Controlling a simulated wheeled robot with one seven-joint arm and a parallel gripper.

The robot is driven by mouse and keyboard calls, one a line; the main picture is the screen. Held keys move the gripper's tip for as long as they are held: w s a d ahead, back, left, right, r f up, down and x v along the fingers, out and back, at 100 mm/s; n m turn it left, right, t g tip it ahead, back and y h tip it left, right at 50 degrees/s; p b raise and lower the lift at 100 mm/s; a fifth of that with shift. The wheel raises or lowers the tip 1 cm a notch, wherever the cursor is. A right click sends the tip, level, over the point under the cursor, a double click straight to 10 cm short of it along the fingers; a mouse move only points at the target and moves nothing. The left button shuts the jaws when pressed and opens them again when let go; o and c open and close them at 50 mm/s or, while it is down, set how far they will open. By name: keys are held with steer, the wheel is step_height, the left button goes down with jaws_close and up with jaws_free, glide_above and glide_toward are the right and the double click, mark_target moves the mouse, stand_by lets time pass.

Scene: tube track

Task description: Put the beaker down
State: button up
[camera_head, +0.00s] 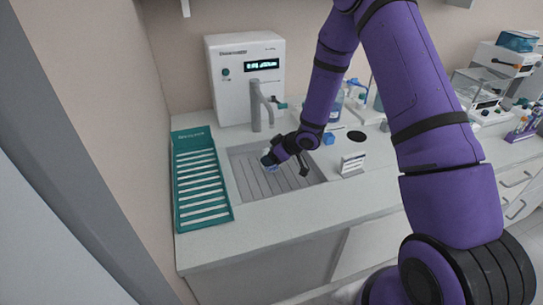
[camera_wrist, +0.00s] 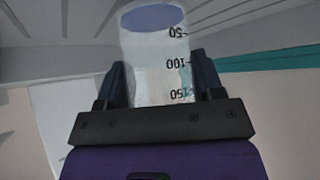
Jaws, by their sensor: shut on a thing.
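The beaker (camera_wrist: 155,60) is a clear, graduated vessel with black marks, seen upside down in the wrist view with its bluish round end at the top. My gripper (camera_wrist: 160,80) is shut on it, with a dark finger on each side. In the head view my gripper (camera_head: 272,157) holds the beaker (camera_head: 267,160) over or in the grey ribbed sink (camera_head: 250,180). The beaker is small and partly hidden by the gripper there. I cannot tell whether it touches the sink bottom.
A tap (camera_head: 258,108) rises behind the sink, in front of a white water unit (camera_head: 246,75). A teal slotted rack (camera_head: 200,180) lies left of the sink. A small white label stand (camera_head: 352,164) is on the right. The front counter strip (camera_head: 270,225) is clear.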

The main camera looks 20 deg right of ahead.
steer(key=shift+f, duration=0.15)
steer(key=o, duration=0.9)
